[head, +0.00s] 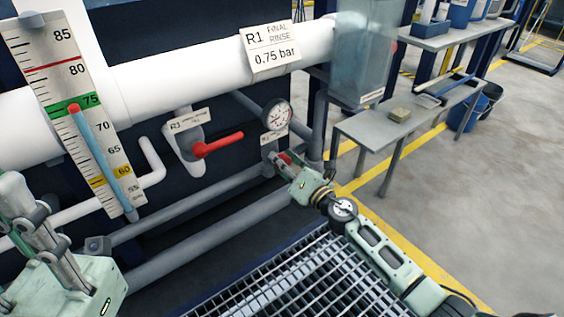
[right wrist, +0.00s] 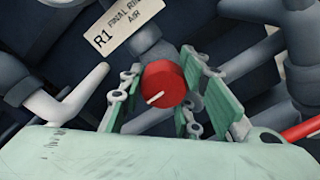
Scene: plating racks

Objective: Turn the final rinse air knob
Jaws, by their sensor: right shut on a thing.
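The final rinse air knob (right wrist: 165,84) is a round red knob with a white pointer line, on a grey pipe fitting. In the right wrist view its line points to the lower left. A label (right wrist: 126,24) reading R1 final rinse air is above it. In the head view the knob (head: 285,158) is mostly hidden by the fingers. My left gripper (head: 38,222) is at the lower left, away from the knob; its fingertips are unclear.
A pressure gauge (head: 277,115) is just above the knob. A red lever (head: 218,145) is to its left. A white pipe carries an R1 final rinse 0.75 bar sign (head: 270,48). A metal bench (head: 360,130) stands right. Grating (head: 300,280) covers the floor below.

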